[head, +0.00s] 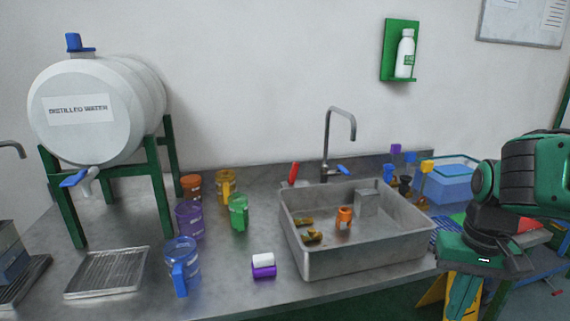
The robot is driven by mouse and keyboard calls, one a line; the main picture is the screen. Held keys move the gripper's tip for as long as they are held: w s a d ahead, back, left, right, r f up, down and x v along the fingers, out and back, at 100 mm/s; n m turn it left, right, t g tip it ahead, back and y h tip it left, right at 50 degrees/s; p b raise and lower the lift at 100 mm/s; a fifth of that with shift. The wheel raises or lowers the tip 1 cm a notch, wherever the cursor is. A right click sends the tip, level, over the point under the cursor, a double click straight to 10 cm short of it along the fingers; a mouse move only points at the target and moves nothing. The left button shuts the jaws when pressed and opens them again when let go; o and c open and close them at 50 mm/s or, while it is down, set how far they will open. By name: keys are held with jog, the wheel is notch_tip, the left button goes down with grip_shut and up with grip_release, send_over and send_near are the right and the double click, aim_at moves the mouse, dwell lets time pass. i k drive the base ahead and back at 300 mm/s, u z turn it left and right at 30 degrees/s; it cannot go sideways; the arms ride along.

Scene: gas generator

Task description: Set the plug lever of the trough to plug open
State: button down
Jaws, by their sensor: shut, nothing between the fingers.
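The trough (355,260) is a grey metal basin set in the worktop, right of the middle in the head view. A red lever (293,173) stands at its back left corner, tilted slightly right; it looks like the plug lever. A blue tap lever (343,169) is beside the faucet (328,140). The plug itself cannot be made out. Inside the trough are an orange piece (344,217), brass-coloured pieces (308,233) and a grey block (367,202). My gripper (464,292) points down right of the trough, apart from the levers, shut and empty. Its fingertips are hard to make out.
Left of the trough stand coloured cups, including a green one (239,212) and a blue jug (182,264). A white and purple piece (264,266) lies near the front edge. A distilled water tank (95,105) is at left. A blue bin (447,182) is behind right.

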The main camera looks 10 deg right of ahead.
aim_at(294, 166)
jog(key=i, duration=1)
